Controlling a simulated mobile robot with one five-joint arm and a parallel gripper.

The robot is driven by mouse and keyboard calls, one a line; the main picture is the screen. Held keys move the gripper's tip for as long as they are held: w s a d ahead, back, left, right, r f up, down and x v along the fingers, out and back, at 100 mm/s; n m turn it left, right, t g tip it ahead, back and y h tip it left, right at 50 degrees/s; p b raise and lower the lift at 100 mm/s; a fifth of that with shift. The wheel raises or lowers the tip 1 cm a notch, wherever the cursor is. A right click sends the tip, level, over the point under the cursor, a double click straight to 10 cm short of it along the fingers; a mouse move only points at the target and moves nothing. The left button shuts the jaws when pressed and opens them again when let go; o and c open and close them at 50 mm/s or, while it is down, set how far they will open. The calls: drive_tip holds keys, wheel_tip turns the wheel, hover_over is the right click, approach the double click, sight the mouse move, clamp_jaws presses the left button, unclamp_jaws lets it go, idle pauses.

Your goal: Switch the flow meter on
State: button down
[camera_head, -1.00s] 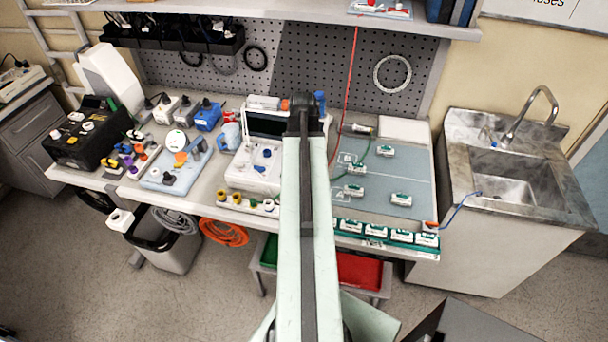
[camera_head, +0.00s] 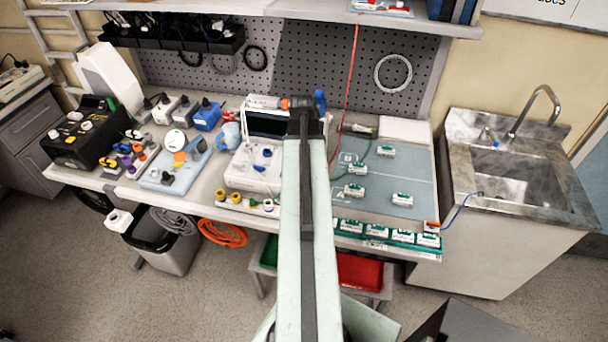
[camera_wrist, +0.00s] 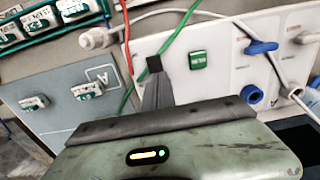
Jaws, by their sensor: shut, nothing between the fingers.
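No label naming the flow meter is readable. A white unit (camera_head: 256,168) with blue knobs stands mid-bench, left of my arm. In the wrist view, a white panel (camera_wrist: 222,75) carries a small green switch (camera_wrist: 197,61), a blue lever (camera_wrist: 261,47) and a blue round port (camera_wrist: 252,95). I cannot tell the switch's position. My gripper (camera_wrist: 155,66) is shut and empty; its dark fingertip shows over the panel, left of the green switch. Whether it touches the panel is unclear. In the head view my arm hides the fingers.
A blue-grey mat (camera_head: 410,172) with several green-and-white modules lies right of my arm. Red (camera_wrist: 128,45) and green (camera_wrist: 178,35) tubes run close to my fingertip. A sink (camera_head: 528,172) stands right. Connectors and blue boards crowd the bench's left.

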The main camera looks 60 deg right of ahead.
drive_tip(key=shift+f, duration=0.1)
wheel_tip(320, 180, up, 7)
drive_tip(key=p, duration=0.7)
drive_tip(key=shift+a, duration=0.1)
drive_tip(key=w+a+n, duration=0.1)
drive_tip(key=w+a, duration=0.2)
drive_tip(key=w+a+f+b, duration=0.1)
drive_tip(key=w+a, duration=0.1)
drive_tip(key=w, duration=0.1)
drive_tip(key=w+a+f+n+b, duration=0.1)
drive_tip(key=w+a, duration=0.2)
drive_tip(key=w, duration=0.1)
drive_tip(key=shift+w+a+f+n, duration=0.1)
drive_tip(key=shift+a+f+n, duration=0.15)
drive_tip(key=shift+a+n, duration=0.05)
drive_tip(key=w+a+f+n+b, duration=0.15)
drive_tip(key=w+a, duration=0.25)
drive_tip(key=a, duration=0.5)
drive_tip(key=w+a+f+n+b, duration=0.1)
drive_tip(key=w+a+n+b, duration=0.2)
drive_tip(key=a, duration=0.5)
drive_tip(key=w+a+f+n, duration=0.2)
drive_tip(key=w+a, duration=0.3)
drive_tip(key=a, duration=0.4)
drive_tip(key=a+n+b, duration=0.1)
drive_tip(key=a+n, duration=0.4)
drive_tip(key=a, duration=0.9)
drive_tip(key=shift+s+f, duration=0.4)
drive_tip(key=shift+s, duration=0.05)
